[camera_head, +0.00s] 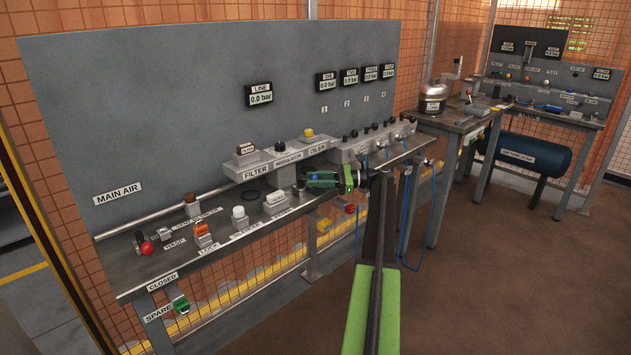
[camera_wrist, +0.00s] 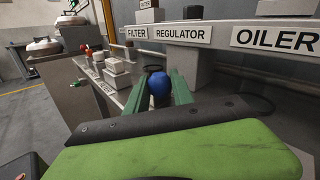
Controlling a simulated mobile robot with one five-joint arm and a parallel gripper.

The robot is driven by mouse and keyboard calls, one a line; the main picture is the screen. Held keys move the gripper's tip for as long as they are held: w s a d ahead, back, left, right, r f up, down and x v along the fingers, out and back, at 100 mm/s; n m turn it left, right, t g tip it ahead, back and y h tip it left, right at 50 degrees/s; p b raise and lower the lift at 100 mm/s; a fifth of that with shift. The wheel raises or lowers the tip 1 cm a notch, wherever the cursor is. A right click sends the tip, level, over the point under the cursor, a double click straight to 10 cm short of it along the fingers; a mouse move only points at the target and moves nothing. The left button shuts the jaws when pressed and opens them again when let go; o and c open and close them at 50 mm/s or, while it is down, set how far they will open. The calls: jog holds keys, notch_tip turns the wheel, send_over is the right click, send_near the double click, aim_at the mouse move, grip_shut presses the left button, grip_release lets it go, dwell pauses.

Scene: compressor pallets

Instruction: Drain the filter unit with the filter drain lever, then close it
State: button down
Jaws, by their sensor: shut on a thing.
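The filter unit (camera_head: 250,163) is a grey block labelled FILTER on the bench panel, left of the REGULATOR label (camera_head: 289,159). The filter label also shows in the wrist view (camera_wrist: 136,33). My gripper (camera_head: 318,181), with green fingers, is below the regulator and oiler labels. In the wrist view the fingers are closed around a blue ball knob (camera_wrist: 159,84), which sits between them below the row of labels. No label for this knob is readable and its stem is hidden, so I cannot tell the lever's angle.
A red ball knob (camera_head: 147,248), an orange lock (camera_head: 201,229) and a white knob (camera_head: 239,211) stand along the bench to the left. The LINE gauge (camera_head: 260,95) reads 0.0 bar. A second bench (camera_head: 448,122) with a silver pot stands at right. The floor in front is clear.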

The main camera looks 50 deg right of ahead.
dwell(0.4)
jog(key=c, duration=1.1)
grip_release()
jog(key=shift+d, duration=0.1)
jog(key=v, duration=0.7)
jog(key=shift+s, duration=0.15)
